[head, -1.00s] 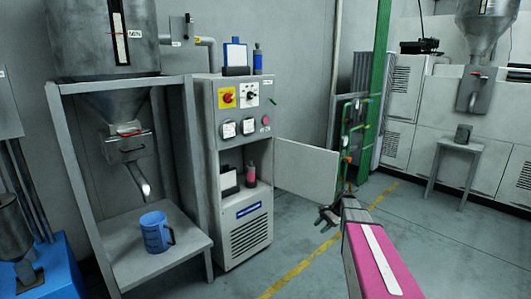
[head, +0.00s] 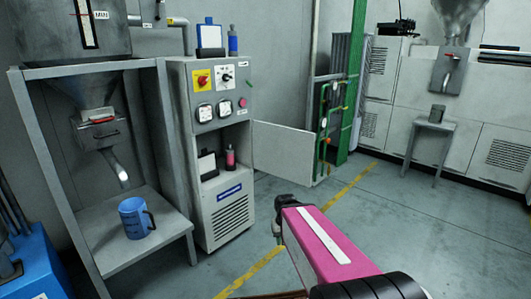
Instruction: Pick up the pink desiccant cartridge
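The pink desiccant cartridge (head: 230,157) is small and upright with a dark top. It stands in the open compartment of the grey cabinet (head: 189,136), right of a black-and-white container (head: 208,165). My gripper (head: 277,229) is dark and lies at the far end of my pink arm link. In the picture it is below and right of the cartridge, apart from it. My arm link partly hides the gripper, and its finger opening cannot be made out.
The cabinet's white door (head: 284,151) stands open to the right of the compartment. A blue bottle (head: 232,41) and a blue-and-white container (head: 210,37) stand on top of the cabinet. A blue mug (head: 136,218) sits on the metal stand at left.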

